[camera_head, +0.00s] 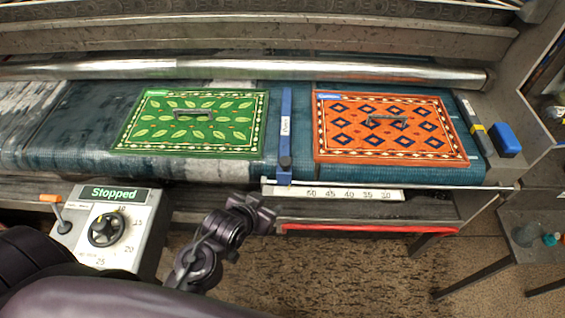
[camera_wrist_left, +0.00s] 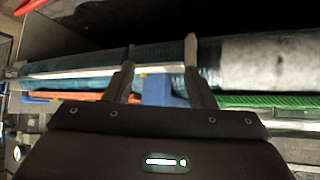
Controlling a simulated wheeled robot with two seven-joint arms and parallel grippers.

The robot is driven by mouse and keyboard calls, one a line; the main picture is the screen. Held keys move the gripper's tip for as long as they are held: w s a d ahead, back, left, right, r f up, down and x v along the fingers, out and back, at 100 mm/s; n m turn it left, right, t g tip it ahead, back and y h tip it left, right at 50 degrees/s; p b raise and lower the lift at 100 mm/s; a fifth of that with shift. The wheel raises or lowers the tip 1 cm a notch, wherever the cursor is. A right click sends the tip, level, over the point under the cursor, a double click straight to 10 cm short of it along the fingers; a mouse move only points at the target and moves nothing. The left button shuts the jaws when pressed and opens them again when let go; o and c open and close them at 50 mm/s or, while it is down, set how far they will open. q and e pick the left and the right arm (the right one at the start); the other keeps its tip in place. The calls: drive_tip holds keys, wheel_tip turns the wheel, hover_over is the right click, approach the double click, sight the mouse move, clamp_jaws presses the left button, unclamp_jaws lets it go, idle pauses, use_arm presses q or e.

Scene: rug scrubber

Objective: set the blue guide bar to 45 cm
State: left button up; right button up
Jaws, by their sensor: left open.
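The blue guide bar (camera_head: 285,130) lies across the teal belt between two rugs, with a dark knob (camera_head: 285,162) near its front end. Its front end is at the left of the white scale (camera_head: 340,194), left of the 50 mark; the 45 mark is farther right. My left gripper (camera_head: 262,208) is open and empty, below and slightly left of the bar's front end. In the left wrist view, a blue part of the bar (camera_wrist_left: 156,92) shows between my open fingers (camera_wrist_left: 160,62), apparently beyond them. My right gripper is not in view.
A green rug (camera_head: 190,145) and an orange rug (camera_head: 390,152) lie on the belt either side of the bar. A metal rail (camera_head: 450,187) runs along the front edge. A control box reading Stopped (camera_head: 105,225) stands at left. A red strip (camera_head: 370,229) is below the scale.

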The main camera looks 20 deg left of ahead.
sight(282, 165)
use_arm(q)
drive_tip(key=shift+w+d+r+t, duration=0.15)
drive_tip(key=shift+w+t, duration=0.25)
drive_tip(key=shift+w, duration=0.05)
drive_tip(key=w+t, duration=0.1)
drive_tip(key=w+r+t, duration=0.1)
drive_tip(key=shift+d+r+t, duration=0.2)
drive_tip(key=shift+t, duration=0.2)
drive_tip(key=w+r+t, duration=0.1)
drive_tip(key=w, duration=0.1)
drive_tip(key=w+r+t+p, duration=0.1)
drive_tip(key=w+t, duration=0.1)
drive_tip(key=w+d+r+t+p, duration=0.1)
drive_tip(key=w+r+t, duration=0.1)
drive_tip(key=shift+w+r+n, duration=0.1)
drive_tip(key=shift+w+n, duration=0.15)
drive_tip(key=shift+n, duration=0.05)
drive_tip(key=shift+w, duration=0.5)
